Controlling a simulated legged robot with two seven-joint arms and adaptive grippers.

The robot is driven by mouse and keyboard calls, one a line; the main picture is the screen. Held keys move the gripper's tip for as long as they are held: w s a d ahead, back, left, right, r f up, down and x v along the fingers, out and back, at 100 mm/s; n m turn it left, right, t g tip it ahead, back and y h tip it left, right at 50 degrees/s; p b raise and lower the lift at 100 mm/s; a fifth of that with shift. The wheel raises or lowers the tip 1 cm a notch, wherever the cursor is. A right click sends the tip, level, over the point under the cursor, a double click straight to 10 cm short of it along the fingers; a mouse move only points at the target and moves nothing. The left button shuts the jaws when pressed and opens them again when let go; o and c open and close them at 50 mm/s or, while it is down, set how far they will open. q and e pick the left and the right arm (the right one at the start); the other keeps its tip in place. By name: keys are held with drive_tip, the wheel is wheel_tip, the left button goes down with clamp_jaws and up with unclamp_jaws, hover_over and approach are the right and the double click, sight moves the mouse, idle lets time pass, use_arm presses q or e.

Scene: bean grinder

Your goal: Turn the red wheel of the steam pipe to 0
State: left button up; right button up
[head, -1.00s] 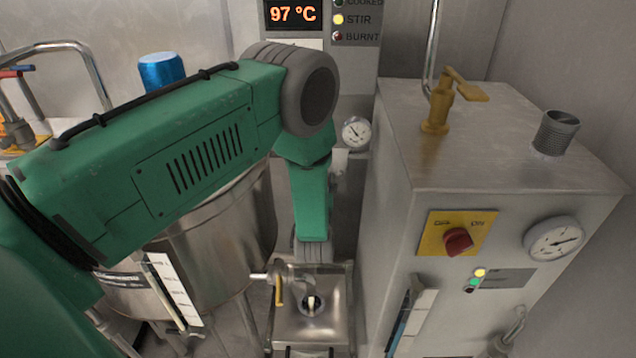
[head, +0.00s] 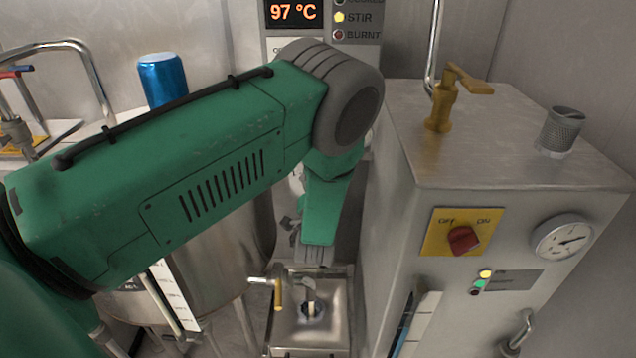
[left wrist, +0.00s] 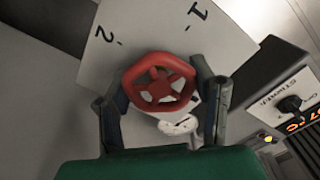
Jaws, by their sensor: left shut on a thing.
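The red wheel (left wrist: 152,91) shows in the left wrist view, in front of a pale dial plate (left wrist: 150,38) marked 1 and 2; I see no 0. My left gripper (left wrist: 160,84) is shut on the red wheel, with one dark finger on each side of its rim. In the head view my green left arm comes in from the left and bends down at the middle; its fingers and the red wheel are hidden there. My right gripper is in neither view.
A grey machine with a red switch (head: 464,240), a gauge (head: 562,238) and a brass tap (head: 440,105) stands to the right of my arm. A steel vat (head: 215,312) stands on the left, a blue can (head: 162,80) behind my arm. The display (head: 294,12) reads 97 °C.

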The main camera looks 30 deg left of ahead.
use_arm(q)
drive_tip(key=shift+d, duration=0.1)
idle(0.4)
drive_tip(key=o, duration=1.2)
drive_tip(key=shift+w, duration=0.1)
drive_tip(key=shift+s+d, duration=0.25)
drive_tip(key=shift+s, duration=0.15)
drive_tip(key=v, duration=1.1)
drive_tip(key=shift+f, duration=0.1)
